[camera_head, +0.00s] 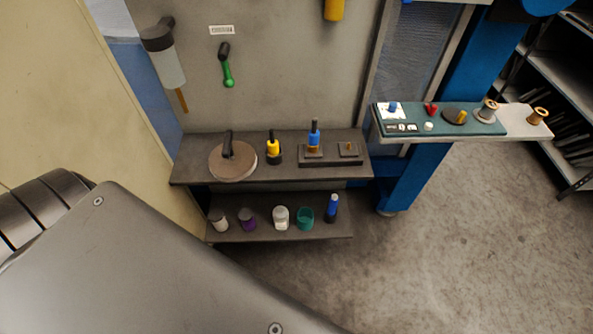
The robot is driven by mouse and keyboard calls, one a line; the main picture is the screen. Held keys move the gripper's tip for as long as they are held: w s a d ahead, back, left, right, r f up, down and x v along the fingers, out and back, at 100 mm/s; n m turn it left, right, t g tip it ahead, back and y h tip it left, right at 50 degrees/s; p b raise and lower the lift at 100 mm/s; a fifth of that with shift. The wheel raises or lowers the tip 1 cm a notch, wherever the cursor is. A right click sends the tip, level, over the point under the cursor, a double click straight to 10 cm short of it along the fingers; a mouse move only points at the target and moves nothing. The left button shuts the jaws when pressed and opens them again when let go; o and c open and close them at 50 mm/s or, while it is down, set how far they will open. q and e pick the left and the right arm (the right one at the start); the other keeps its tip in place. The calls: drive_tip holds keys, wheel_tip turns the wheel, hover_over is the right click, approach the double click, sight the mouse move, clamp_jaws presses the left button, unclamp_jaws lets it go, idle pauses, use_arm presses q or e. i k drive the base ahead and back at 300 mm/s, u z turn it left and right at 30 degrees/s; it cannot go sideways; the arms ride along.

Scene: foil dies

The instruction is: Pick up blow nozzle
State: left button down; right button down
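I cannot tell for sure which thing is the blow nozzle. A slim tool with a black top and green lower part (227,66) hangs on the grey wall panel and may be it. A grey cylinder with a black cap and a tan tip (167,62) hangs to its left. On the upper shelf stand a yellow and black piece (273,149) and a blue piece with a black top (314,135). A blue and black bottle-like piece (332,208) stands on the lower shelf. Neither gripper is in view; a large grey link of mine covers the lower left.
The upper shelf (195,172) also holds a round disc with a black handle (233,160). The lower shelf (230,237) holds several small cups. A narrow side ledge (518,122) with a teal mat and small parts juts right. The floor at lower right is clear.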

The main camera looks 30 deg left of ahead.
sight(332, 206)
drive_tip(key=z, duration=0.05)
drive_tip(key=k, duration=1.35)
drive_tip(key=z, duration=1.1)
drive_tip(key=i, duration=1.25)
drive_tip(key=u, duration=0.55)
drive_tip(key=i, duration=0.35)
drive_tip(key=u, duration=0.45)
